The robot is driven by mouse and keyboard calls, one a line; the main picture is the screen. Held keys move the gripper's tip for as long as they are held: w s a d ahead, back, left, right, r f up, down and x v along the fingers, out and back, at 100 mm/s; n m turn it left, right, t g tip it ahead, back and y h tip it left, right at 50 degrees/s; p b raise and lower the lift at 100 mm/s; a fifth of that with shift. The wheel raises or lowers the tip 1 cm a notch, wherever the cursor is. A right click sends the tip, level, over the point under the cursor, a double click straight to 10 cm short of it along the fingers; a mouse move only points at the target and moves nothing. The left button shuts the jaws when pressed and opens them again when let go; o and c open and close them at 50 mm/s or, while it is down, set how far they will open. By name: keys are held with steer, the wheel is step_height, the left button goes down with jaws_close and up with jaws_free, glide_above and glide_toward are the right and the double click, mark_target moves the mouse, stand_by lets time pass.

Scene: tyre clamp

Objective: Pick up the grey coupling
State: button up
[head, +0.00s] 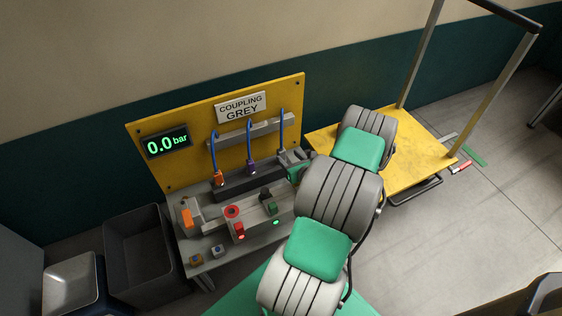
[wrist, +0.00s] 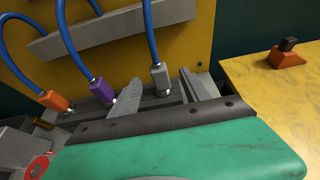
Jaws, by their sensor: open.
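The grey coupling (wrist: 160,76) hangs at the end of a blue hose, the rightmost of three, and sits upright at the dark holder. In the wrist view my gripper (wrist: 163,92) is open, with one finger on each side of the grey coupling. The left finger stands between the purple and the grey coupling. Whether either finger touches the grey coupling cannot be told. In the head view my gripper (head: 296,157) is at the right end of the holder, and the grey coupling is mostly hidden there.
The purple coupling (wrist: 102,90) is close to my left finger, and the orange coupling (wrist: 54,101) is farther left. A yellow panel (head: 180,119) stands behind, with a sign reading COUPLING GREY (head: 241,106) and a 0.0 bar display (head: 167,142). A yellow cart (head: 410,160) stands to the right.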

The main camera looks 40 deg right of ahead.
mark_target(282, 151)
steer(key=b+x, duration=0.1)
steer(key=x, duration=0.3)
steer(key=shift+w, duration=0.35)
steer(key=shift+w+d+f, duration=0.1)
steer(key=shift+w, duration=0.3)
steer(key=shift+c, duration=0.3)
jaws_close()
